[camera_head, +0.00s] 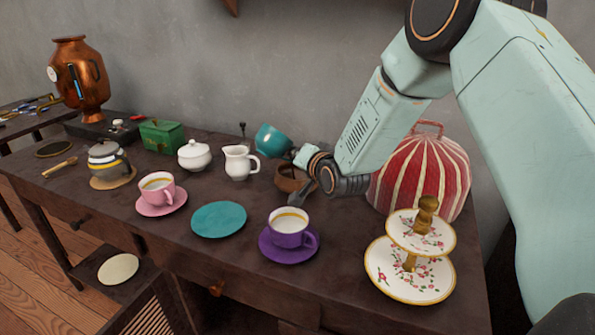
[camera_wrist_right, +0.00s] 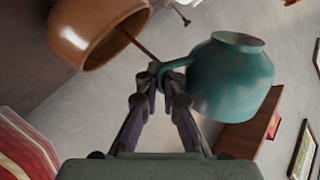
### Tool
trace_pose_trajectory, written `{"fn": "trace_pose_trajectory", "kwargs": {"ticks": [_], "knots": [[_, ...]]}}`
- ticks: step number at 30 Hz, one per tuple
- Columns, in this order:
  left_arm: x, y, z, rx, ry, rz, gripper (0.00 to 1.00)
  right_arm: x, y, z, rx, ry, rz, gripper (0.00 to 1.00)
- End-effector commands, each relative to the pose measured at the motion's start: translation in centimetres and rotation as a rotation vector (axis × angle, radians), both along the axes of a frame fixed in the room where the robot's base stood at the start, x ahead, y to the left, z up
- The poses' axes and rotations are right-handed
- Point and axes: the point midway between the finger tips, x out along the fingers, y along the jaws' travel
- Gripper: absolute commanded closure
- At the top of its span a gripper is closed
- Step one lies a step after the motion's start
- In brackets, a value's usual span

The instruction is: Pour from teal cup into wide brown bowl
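The teal cup (camera_head: 273,140) is off the table, tilted, above and slightly left of the wide brown bowl (camera_head: 288,179). My right gripper (camera_head: 306,160) is shut on the cup's handle; the wrist view shows its fingertips (camera_wrist_right: 163,78) at the handle and the cup body (camera_wrist_right: 232,82) beside them. The bowl stands on the table, partly hidden by the gripper, and its open side shows in the wrist view (camera_wrist_right: 90,32). A thin brown streak (camera_wrist_right: 140,48) runs between the bowl's mouth and the fingers; it may be liquid. My left gripper is not in view.
A white creamer (camera_head: 238,163) and lidded sugar bowl (camera_head: 194,155) stand left of the bowl. A purple cup (camera_head: 287,223), an empty teal saucer (camera_head: 218,220) and a pink cup (camera_head: 156,187) stand in front. A striped cozy (camera_head: 425,175) and tiered stand (camera_head: 408,275) are right.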

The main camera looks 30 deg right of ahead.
Motion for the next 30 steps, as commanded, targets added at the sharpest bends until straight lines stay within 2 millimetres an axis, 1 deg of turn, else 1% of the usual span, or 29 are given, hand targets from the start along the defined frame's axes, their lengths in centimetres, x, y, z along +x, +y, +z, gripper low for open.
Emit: {"fn": "trace_pose_trajectory", "kwargs": {"ticks": [30], "knots": [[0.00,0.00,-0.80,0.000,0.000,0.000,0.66,0.01,0.20,-0.89,0.092,0.009,0.009,1.00]]}}
